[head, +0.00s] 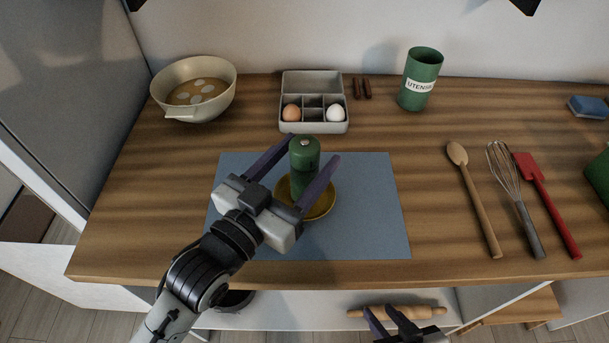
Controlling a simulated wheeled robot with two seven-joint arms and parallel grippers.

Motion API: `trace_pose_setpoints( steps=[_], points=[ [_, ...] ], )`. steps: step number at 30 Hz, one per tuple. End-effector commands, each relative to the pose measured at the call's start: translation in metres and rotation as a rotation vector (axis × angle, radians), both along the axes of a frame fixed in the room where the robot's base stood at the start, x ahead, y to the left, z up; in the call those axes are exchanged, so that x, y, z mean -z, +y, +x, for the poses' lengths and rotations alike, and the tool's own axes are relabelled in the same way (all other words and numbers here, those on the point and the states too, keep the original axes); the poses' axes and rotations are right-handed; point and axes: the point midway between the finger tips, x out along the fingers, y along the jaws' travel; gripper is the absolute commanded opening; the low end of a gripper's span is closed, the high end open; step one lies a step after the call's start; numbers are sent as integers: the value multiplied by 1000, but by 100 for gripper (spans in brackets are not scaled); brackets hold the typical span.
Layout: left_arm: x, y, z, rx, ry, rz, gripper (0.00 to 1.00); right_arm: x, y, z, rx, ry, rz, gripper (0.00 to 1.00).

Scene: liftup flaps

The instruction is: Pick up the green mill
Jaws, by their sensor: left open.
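The green mill (304,160) stands upright in a yellow-brown dish (322,205) on the blue-grey mat (375,215). My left gripper (304,150) is open, with its two purple fingers on either side of the mill. Whether the fingers touch the mill cannot be told. The gripper's body hides part of the dish and the mill's lower front. My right gripper (390,320) shows at the bottom edge, below the front of the counter and away from the mill. Its fingers are only partly in view.
An egg box (314,127) with two eggs stands behind the mill. A bowl (222,103) is at the back left, a green utensil holder (420,80) at the back right. A wooden spoon (473,200), whisk (515,200) and red spatula (552,205) lie at right.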

Motion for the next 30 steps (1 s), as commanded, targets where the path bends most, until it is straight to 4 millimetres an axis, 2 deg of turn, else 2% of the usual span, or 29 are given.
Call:
trace_pose_setpoints(
  steps=[1,6,15,17,26,30],
  points=[
    [-5,-6,7,0,-2,-2,59,-4,0,1,0,-2,0,31],
    [-4,-19,25,-1,-2,-1,59,-8,0,5,0,-11,2,31],
    [-3,-22,29,0,0,0,59,-10,0,7,0,-16,1,31],
    [-3,-22,29,0,0,0,51,-9,0,7,0,-16,1,31],
    [-2,-21,29,0,0,0,0,-9,0,6,0,-14,1,31],
    [-3,-21,29,0,-2,-1,0,-9,0,5,0,-12,2,31]
  ],
)
